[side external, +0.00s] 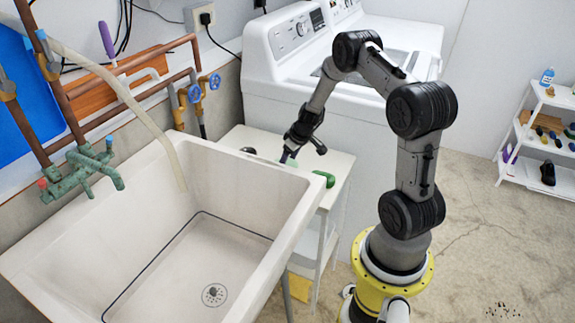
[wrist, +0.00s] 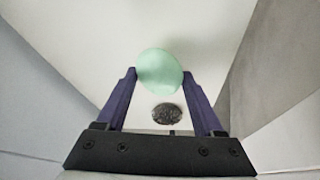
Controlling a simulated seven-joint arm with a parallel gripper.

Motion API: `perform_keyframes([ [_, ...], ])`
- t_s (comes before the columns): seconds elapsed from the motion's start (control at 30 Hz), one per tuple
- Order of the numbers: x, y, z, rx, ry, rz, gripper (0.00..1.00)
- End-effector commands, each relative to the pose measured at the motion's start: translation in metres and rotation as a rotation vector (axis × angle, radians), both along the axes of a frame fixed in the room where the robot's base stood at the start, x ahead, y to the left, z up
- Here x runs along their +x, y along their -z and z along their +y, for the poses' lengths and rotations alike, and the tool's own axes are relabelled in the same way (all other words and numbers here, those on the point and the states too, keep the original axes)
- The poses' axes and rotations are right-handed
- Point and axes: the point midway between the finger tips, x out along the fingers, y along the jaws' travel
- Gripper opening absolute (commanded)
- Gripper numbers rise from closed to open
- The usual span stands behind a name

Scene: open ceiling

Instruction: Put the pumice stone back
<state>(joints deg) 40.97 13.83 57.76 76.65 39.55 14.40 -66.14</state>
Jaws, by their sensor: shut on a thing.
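My gripper (side external: 287,157) is over the small white side table (side external: 335,163) beside the sink. In the wrist view its two purple fingers (wrist: 160,74) are closed on a smooth, pale green oval (wrist: 160,70). The oval shows only faintly at the fingertips in the side view (side external: 292,162). A dark grey, rough-looking oval (wrist: 167,114) shows between the fingers lower in the wrist view, apparently on the white surface beyond. It looks like a pumice stone, but I cannot tell for sure. A small dark thing (side external: 248,150) lies on the table's left part and may be the same one.
A bright green object (side external: 325,178) sits at the table's right front edge. The deep white sink (side external: 215,255) with a drain is to the left and looks empty. White laundry machines (side external: 290,75) stand behind. A white shelf (side external: 540,150) with small items is far right.

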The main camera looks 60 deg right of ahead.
Motion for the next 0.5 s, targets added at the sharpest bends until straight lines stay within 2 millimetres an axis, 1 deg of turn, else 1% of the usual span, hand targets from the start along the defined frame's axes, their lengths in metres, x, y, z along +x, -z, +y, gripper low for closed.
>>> perform_keyframes([
  [0.03, 0.0, 0.008, 0.0, 0.001, 0.001, 0.001, 0.17],
  [0.13, 0.0, 0.017, 0.0, 0.0, 0.001, 0.0, 0.17],
  [0.5, 0.0, 0.02, 0.0, 0.0, 0.0, 0.0, 0.17],
])
